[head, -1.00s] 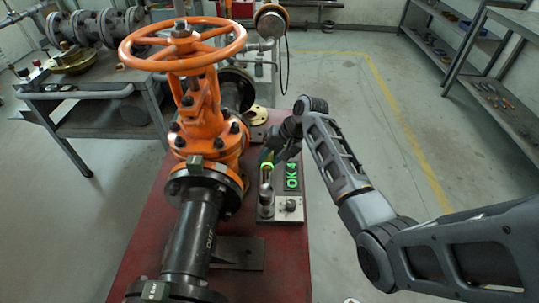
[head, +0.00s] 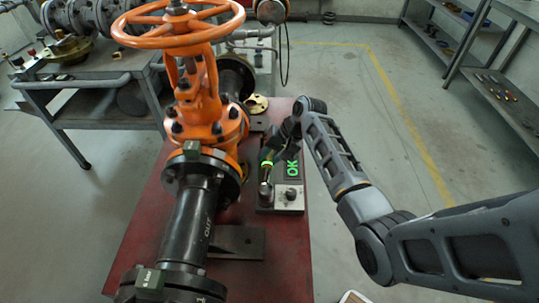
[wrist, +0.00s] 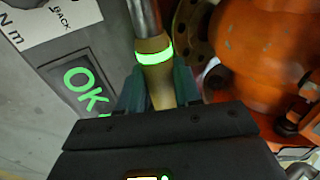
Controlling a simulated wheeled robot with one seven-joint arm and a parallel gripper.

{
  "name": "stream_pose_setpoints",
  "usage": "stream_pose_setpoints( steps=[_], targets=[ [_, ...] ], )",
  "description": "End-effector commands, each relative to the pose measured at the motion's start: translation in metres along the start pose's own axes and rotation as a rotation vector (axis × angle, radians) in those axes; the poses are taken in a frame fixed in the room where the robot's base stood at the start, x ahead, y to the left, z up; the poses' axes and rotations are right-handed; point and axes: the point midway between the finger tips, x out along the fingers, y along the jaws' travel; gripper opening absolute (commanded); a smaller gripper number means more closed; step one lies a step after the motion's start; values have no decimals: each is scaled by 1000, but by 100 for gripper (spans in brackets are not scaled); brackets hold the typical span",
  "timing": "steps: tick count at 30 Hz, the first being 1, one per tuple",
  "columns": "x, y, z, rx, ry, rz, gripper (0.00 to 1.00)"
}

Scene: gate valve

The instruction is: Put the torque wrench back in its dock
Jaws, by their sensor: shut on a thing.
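My gripper (wrist: 158,92) is shut on the torque wrench's tan handle, with one dark finger on each side. The wrench (wrist: 153,75) has a bright green lit ring and a metal shaft running up out of the wrist view. In the head view the wrench (head: 265,186) is at the left side of the dock, its metal end toward the viewer. The dock (head: 291,196) is a grey panel with a knob and a green "OK" display, on the red bench. Whether the wrench touches the dock is unclear. My gripper partly hides the handle and display top.
The orange gate valve (head: 205,125) and its black pipe (head: 190,225) stand close to the wrench's left. The red bench (head: 285,245) is bare in front of the dock. Shelves (head: 490,85) stand far right.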

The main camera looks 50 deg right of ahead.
Motion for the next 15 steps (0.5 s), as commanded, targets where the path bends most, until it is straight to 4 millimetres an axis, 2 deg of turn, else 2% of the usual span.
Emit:
stream_pose_setpoints(
  steps=[8,9,15],
  targets=[
    [-1,-1,-1,-2,3,-2,0],
    [-1,-1,-1,-2,3,-2,34],
    [0,-1,-1,-2,2,-2,53]
  ],
)
